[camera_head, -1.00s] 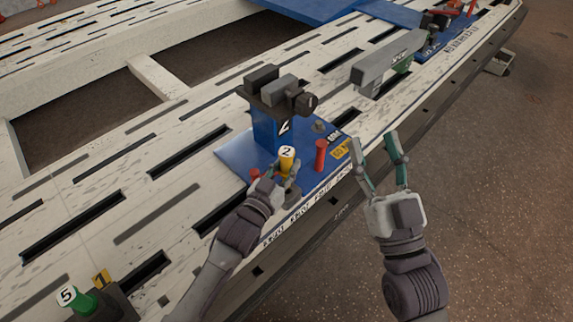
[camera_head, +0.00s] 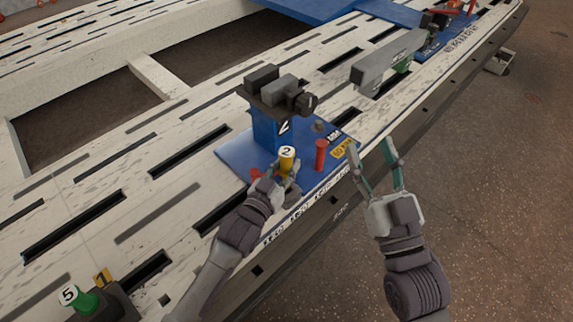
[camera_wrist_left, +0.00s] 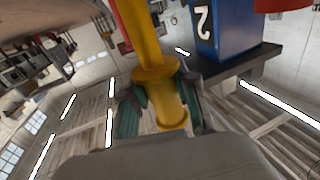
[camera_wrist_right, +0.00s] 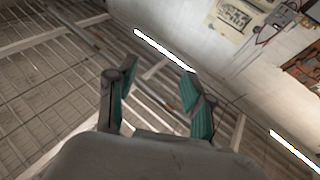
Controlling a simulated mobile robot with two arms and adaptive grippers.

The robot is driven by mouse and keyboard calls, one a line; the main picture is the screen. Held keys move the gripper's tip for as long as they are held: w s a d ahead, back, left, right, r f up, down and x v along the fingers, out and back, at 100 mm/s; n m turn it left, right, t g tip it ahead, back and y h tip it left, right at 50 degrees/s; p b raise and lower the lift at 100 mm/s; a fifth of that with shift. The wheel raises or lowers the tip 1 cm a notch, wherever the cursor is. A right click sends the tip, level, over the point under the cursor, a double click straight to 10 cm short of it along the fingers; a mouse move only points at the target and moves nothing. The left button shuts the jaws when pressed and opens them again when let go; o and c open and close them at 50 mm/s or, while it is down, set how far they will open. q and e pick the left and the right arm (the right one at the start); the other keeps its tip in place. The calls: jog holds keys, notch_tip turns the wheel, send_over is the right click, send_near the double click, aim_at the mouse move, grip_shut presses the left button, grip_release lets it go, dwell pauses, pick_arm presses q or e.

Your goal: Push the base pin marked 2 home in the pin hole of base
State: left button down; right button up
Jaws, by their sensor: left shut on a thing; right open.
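The yellow base pin marked 2 (camera_head: 287,155) stands on the blue base (camera_head: 236,154), in front of the base's blue post (camera_head: 268,130), which also carries a 2. My left gripper (camera_head: 284,178) is shut on the pin, low on it. In the left wrist view the yellow pin (camera_wrist_left: 158,75) passes between the teal fingers, with a collar just above them. The pin's lower end and the pin hole are hidden behind the gripper in the head view. My right gripper (camera_head: 377,160) is open and empty, to the right of the base, beyond the bench edge.
A red pin (camera_head: 321,154) stands upright on the base, right of the yellow pin. A dark clamp head (camera_head: 275,92) tops the post. A grey bar (camera_head: 388,62) lies farther back. A green piece marked 5 (camera_head: 82,299) is at lower left.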

dwell(0.3)
pick_arm(q)
jog(key=shift+p, duration=0.3)
pick_arm(e)
jog(key=shift+w+f+g, duration=0.25)
jog(key=shift+f+g, duration=0.55)
jog(key=shift+f, duration=0.4)
jog(key=shift+r, duration=0.2)
pick_arm(q)
jog(key=shift+f, duration=0.35)
pick_arm(e)
jog(key=shift+s+r+t, duration=0.2)
jog(key=shift+r+t, duration=0.5)
jog(key=shift+r, duration=0.15)
pick_arm(q)
jog(key=shift+f+b, duration=0.3)
jog(key=shift+b, duration=0.15)
pick_arm(e)
jog(key=shift+s+a+r+t+y, duration=0.15)
jog(key=shift+s+r+t, duration=0.1)
jog(key=shift+r, duration=0.2)
jog(key=shift+s+d+r+t+y, duration=0.15)
jog(key=shift+r+t, duration=0.1)
jog(key=shift+r, duration=0.15)
